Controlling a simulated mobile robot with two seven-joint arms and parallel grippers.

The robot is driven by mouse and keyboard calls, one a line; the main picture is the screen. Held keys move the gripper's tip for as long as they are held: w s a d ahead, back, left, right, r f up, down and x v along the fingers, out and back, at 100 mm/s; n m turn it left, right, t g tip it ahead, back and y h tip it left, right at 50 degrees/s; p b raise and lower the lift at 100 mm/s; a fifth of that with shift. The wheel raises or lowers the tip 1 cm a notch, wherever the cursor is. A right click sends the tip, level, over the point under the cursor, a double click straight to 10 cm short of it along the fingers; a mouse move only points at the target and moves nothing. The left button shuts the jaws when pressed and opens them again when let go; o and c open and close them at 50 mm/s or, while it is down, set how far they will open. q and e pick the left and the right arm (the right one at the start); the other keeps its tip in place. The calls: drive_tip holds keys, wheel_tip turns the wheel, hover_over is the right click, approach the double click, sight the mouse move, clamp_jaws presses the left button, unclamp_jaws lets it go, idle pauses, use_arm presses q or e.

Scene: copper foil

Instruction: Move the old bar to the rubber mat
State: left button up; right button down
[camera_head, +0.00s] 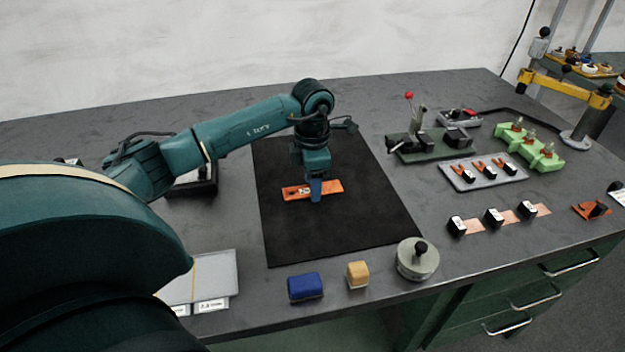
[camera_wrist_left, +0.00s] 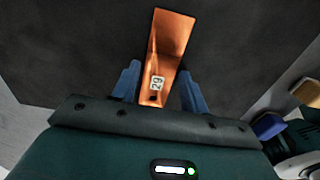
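In the left wrist view my left gripper (camera_wrist_left: 159,90) has a finger on each side of the bar, with a narrow dark gap at each side. Whether the bar touches the mat is hard to tell. My right gripper is not in view.
Right of the mat stand a dark green press with a red-knobbed lever (camera_head: 425,140), a grey tray (camera_head: 483,174) and a green fixture (camera_head: 530,150). A blue block (camera_head: 305,287), a tan block (camera_head: 358,275) and a round weight (camera_head: 417,262) stand near the front edge.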

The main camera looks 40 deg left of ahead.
use_arm(q)
drive_tip(key=shift+o, duration=1.3)
drive_tip(key=shift+r, duration=0.1)
wheel_tip(320, 180, up, 12)
